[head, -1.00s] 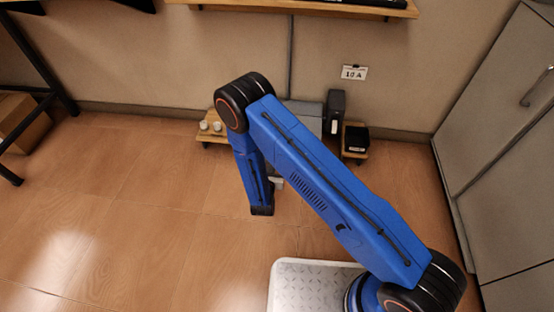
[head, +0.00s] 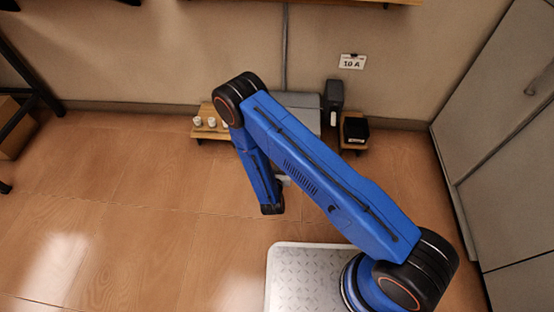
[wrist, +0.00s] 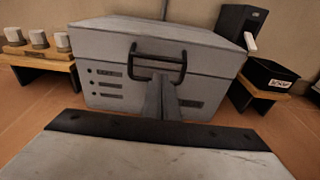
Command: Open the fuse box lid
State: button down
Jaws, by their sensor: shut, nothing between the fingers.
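The fuse box is a grey box with a closed lid (wrist: 165,32), standing on the floor by the wall. In the wrist view a black U-shaped handle (wrist: 158,46) sits on its front, at the lid seam. In the head view the box (head: 308,118) is partly hidden behind my blue arm. My gripper (wrist: 161,76) is shut and empty. Its fingertips overlap the middle of the handle's lower bar in the wrist view; I cannot tell whether they touch it. In the head view the gripper is mostly hidden by the arm.
A low wooden stand (wrist: 38,55) with white cups is left of the box. A black upright unit (wrist: 239,35) and a stand with a black bin (wrist: 271,76) are at right. Grey cabinets (head: 500,150) line the right side.

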jog(key=w+f, duration=0.1)
jog(key=w, duration=0.5)
jog(key=shift+w, duration=0.3)
jog(key=shift+r, duration=0.15)
